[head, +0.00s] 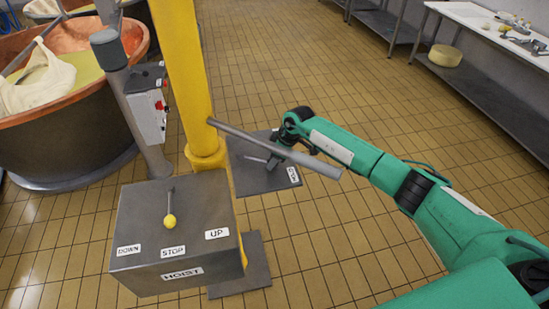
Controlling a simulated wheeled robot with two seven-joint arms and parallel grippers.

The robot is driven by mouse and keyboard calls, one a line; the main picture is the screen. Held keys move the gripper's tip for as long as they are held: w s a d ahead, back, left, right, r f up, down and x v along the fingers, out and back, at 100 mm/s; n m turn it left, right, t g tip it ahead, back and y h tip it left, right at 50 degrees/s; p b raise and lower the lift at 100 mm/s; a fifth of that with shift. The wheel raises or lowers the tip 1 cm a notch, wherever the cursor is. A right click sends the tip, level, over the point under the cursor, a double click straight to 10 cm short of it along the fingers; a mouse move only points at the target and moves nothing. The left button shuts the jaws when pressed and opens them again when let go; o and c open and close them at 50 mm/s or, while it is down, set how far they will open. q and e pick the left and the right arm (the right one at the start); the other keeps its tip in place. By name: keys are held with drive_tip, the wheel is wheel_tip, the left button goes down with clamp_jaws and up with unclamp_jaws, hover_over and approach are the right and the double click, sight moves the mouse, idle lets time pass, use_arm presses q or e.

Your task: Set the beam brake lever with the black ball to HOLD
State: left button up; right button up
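A second grey box (247,178) stands behind the yellow post, with a white label (293,174) on its right edge that I cannot read. A short grey lever or rod (256,158) shows on its top. I cannot make out a black ball; it may be hidden by my gripper or the grey bar. My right gripper (281,150) is over this box, partly behind the bar, so its fingertips and any contact are unclear. My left gripper is out of view.
A grey bar (235,133) sticks out right from the yellow post (187,70), across my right gripper. The front hoist box (135,205) has a yellow-ball lever (170,221) near STOP. A copper vat (75,125) stands left, a bench (470,18) right. Tiled floor lies open beyond.

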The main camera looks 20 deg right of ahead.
drive_tip(key=shift+o, duration=0.2)
drive_tip(key=shift+d+r, duration=0.2)
drive_tip(key=shift+r, duration=0.2)
drive_tip(key=b+v, duration=0.4)
drive_tip(key=v, duration=0.9)
drive_tip(key=shift+b, duration=0.3)
drive_tip(key=shift+a, duration=0.15)
drive_tip(key=shift+s+f, duration=0.1)
drive_tip(key=shift+s, duration=0.05)
